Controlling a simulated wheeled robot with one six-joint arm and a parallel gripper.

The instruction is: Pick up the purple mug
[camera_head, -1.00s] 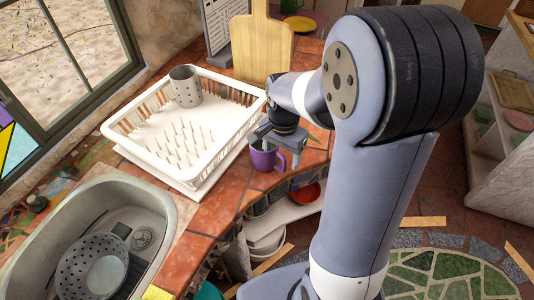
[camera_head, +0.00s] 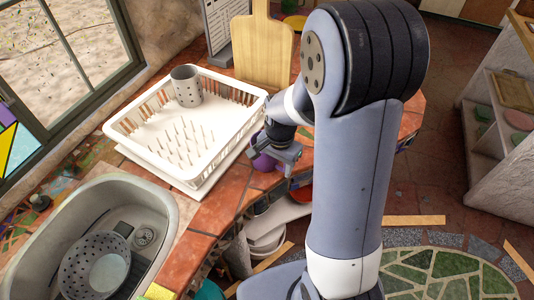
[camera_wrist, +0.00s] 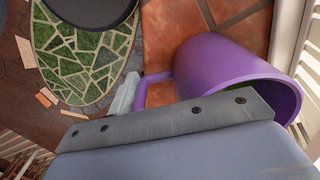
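The purple mug (camera_head: 262,160) stands on the tiled counter just right of the dish rack, partly hidden by my gripper in the head view. In the wrist view the purple mug (camera_wrist: 225,65) lies across the upper right, its open rim toward the lower right and its handle toward the left. One grey finger shows in the wrist view beside the handle, apart from the middle of the gripper bar. The other finger is hidden. The gripper looks open, and I see no grip on the mug.
A white dish rack (camera_head: 212,172) holding a perforated metal cup (camera_head: 186,87) stands close left of the mug. A sink (camera_head: 180,215) with a colander (camera_head: 93,262) is at the lower left. A wooden board (camera_head: 263,45) leans behind. The counter's curved edge is near the gripper.

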